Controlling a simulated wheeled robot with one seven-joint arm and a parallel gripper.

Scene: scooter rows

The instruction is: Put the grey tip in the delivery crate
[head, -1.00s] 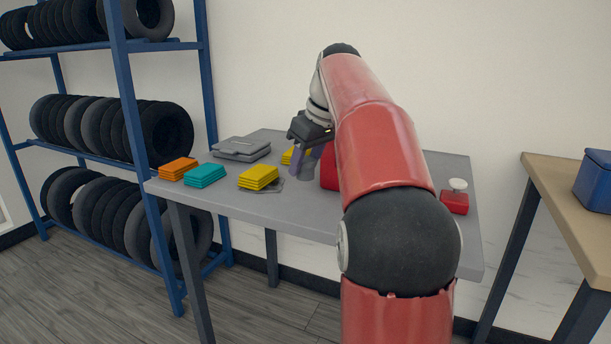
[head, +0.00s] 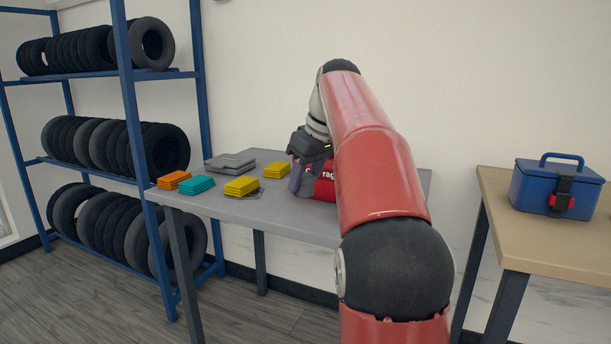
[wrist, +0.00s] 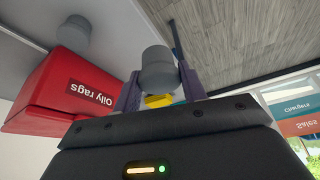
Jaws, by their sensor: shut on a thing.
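The grey tip (wrist: 157,70) is a rounded grey cylinder. My gripper (wrist: 160,76) has purple fingers on both sides of it in the wrist view and is shut on it. In the head view my gripper (head: 304,178) is over the back of the grey table, in front of a red box, and the tip is hard to make out. I cannot pick out a delivery crate for certain in either view.
The red oily rags box (wrist: 72,92) is close beside my gripper. The grey table (head: 275,215) bears yellow (head: 241,186), teal (head: 197,184) and orange (head: 174,179) stacks. A blue lidded box (head: 556,190) stands on the wooden table (head: 500,190). A tyre rack (head: 130,90) is left.

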